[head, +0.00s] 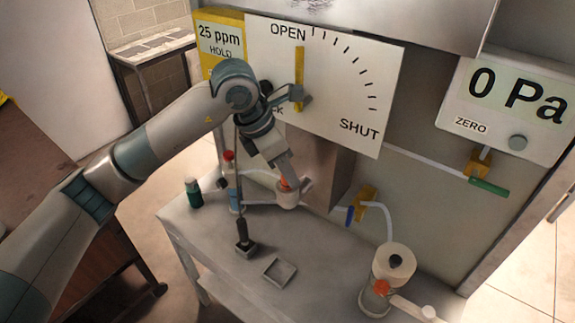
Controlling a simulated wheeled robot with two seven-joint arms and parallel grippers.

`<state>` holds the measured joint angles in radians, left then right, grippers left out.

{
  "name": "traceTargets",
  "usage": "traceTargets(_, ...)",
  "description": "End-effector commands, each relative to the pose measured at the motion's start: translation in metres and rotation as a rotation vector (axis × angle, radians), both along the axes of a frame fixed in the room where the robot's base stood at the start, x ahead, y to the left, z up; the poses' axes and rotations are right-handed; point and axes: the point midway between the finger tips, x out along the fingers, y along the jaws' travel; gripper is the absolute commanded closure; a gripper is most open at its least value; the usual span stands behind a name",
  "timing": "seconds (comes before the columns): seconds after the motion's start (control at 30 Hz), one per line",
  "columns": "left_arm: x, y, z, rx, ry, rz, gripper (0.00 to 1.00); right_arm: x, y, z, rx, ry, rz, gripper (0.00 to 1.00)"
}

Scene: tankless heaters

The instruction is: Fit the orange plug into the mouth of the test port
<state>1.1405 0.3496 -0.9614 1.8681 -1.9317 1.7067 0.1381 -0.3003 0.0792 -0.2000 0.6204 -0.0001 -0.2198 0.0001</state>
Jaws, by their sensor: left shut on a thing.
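My left gripper (292,181) reaches down over the bench, in front of the brown-grey box. It is shut on a small orange piece, which looks like the orange plug (287,184), mostly hidden between the fingers. Directly under the fingers is a pale round fitting (288,200), which looks like the test port. The plug appears at or just above its mouth; I cannot tell whether it is inside. My right gripper is not in view.
The grey bench (325,260) holds a dark green bottle (193,192), a small square tray (279,271) and a pale cylinder (393,263) with an orange part. A dial panel (340,75) stands behind my arm. A 0 Pa display (515,105) is at right.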

Motion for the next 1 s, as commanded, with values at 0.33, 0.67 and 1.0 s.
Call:
traceTargets(0.33,0.0002,-0.0002,-0.0028,-0.001,-0.002,-0.001,1.0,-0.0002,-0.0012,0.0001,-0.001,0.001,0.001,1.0)
traceTargets(0.67,0.0001,-0.0003,-0.0049,0.0,-0.002,-0.001,0.6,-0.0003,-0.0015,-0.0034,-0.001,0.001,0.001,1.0)
traceTargets(1.0,0.0001,-0.0002,-0.0029,0.0,-0.002,-0.001,0.6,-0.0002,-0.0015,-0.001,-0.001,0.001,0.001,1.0)
